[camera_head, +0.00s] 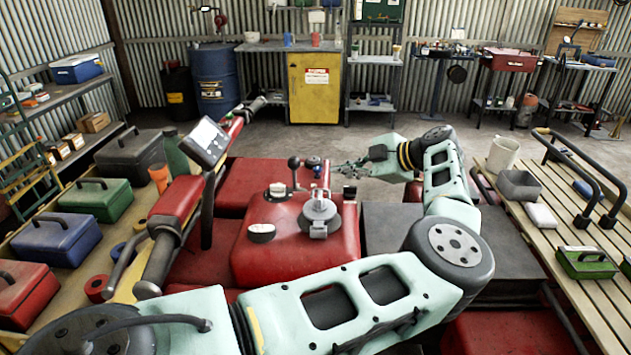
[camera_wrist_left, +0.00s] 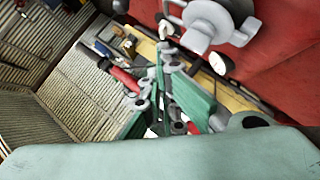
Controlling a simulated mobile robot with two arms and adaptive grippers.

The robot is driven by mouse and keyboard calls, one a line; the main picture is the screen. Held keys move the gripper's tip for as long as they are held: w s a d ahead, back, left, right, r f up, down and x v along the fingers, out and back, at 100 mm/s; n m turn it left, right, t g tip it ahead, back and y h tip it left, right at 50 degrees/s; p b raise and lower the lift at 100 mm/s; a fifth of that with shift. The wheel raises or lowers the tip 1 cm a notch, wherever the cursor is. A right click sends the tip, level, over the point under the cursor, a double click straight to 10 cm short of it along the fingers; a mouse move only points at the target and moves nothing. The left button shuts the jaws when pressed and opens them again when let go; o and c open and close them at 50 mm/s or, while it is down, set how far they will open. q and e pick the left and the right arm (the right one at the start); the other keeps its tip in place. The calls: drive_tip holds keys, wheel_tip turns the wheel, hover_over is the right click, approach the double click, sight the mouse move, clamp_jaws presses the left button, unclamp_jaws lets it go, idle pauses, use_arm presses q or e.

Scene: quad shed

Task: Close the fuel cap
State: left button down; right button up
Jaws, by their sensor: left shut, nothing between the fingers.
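The fuel cap (camera_head: 319,211) is a round grey metal cap with a tab at its front, on top of the red tank (camera_head: 262,250). I cannot tell whether it is fully seated. It also shows at the top of the left wrist view (camera_wrist_left: 205,20). My left gripper (camera_head: 342,168) is behind and to the right of the cap, apart from it, pointing left. Its fingers are shut and empty; they also show in the left wrist view (camera_wrist_left: 163,45). My left arm crosses in front of the tank. My right gripper is not in view.
Handlebars (camera_head: 185,200) are at left. A slatted bench (camera_head: 560,240) with boxes and a mug is at right. A shelf with toolboxes (camera_head: 55,238) is at left. Floor behind is clear.

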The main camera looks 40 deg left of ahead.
use_arm(q)
drive_tip(key=p+x, duration=0.1)
drive_tip(key=x, duration=0.2)
drive_tip(key=p+x, duration=0.1)
drive_tip(key=x, duration=0.2)
drive_tip(key=p+x, duration=0.1)
drive_tip(key=x, duration=0.3)
drive_tip(key=shift+s+d+f+p, duration=0.15)
drive_tip(key=shift+s+f+p, duration=0.1)
drive_tip(key=shift+p, duration=0.1)
drive_tip(key=shift+w+f, duration=0.35)
drive_tip(key=shift+f, duration=0.15)
drive_tip(key=shift+w+f, duration=0.2)
drive_tip(key=shift+f, duration=0.1)
drive_tip(key=shift+w+a+f+b, duration=0.4)
drive_tip(key=shift+a+f+b, duration=0.1)
drive_tip(key=shift+f, duration=0.15)
drive_tip(key=shift+w+f, duration=0.1)
drive_tip(key=shift+f, duration=0.05)
